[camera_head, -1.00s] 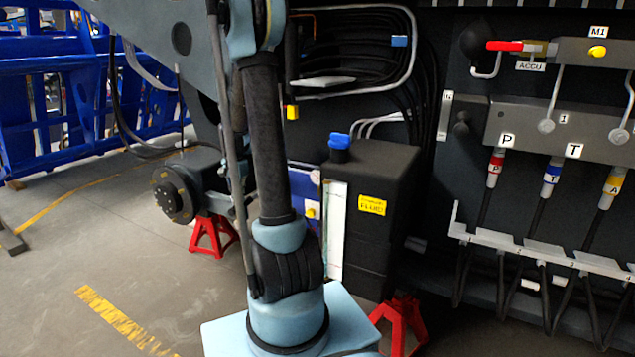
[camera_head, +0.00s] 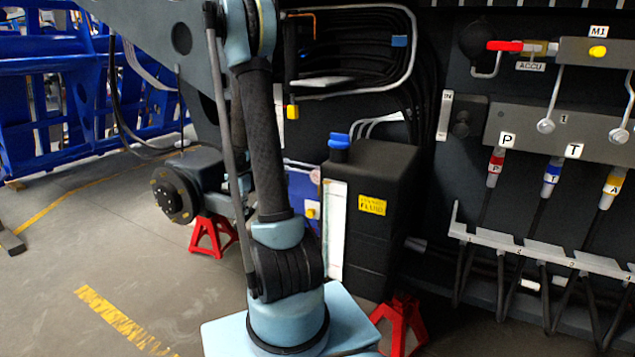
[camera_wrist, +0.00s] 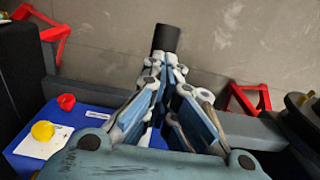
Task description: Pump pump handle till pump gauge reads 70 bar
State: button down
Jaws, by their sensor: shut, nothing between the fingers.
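My gripper (camera_wrist: 165,66) is in the wrist view with its fingers shut together and nothing between them. A black cylinder, which looks like the grip of the pump handle (camera_wrist: 166,38), is just beyond the fingertips; I cannot tell whether they touch it. A blue box that appears to be the pump (camera_wrist: 92,122) is at lower left, with a red knob (camera_wrist: 66,102), a yellow knob (camera_wrist: 42,131) and a white label. In the head view the blue box (camera_head: 302,186) is partly hidden behind my arm. No gauge reading is legible, and my gripper is hidden there.
A black fluid tank (camera_head: 385,245) with a blue cap stands right of my arm. Red stands (camera_head: 212,236) support the chassis, and another is at the lower right (camera_head: 401,322). A valve panel with hoses (camera_head: 560,130) fills the right. Open floor lies at left.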

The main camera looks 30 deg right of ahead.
jog(key=shift+f, duration=0.35)
notch_tip(320, 180, up, 12)
jog(key=a, duration=0.1)
jog(key=shift+s+r, duration=0.25)
jog(key=shift+s, duration=0.1)
jog(key=shift+f, duration=0.1)
dwell(0.3)
jog(key=shift+w+d+f, duration=0.1)
jog(key=shift+d+f, duration=0.05)
jog(key=shift+f, duration=1.9)
jog(key=shift+w+d+f, duration=0.1)
jog(key=shift+f, duration=1.95)
jog(key=shift+w+d+f, duration=0.1)
jog(key=shift+d+f, duration=0.05)
jog(key=shift+f, duration=1.9)
notch_tip(320, 180, up, 15)
notch_tip(320, 180, up, 12)
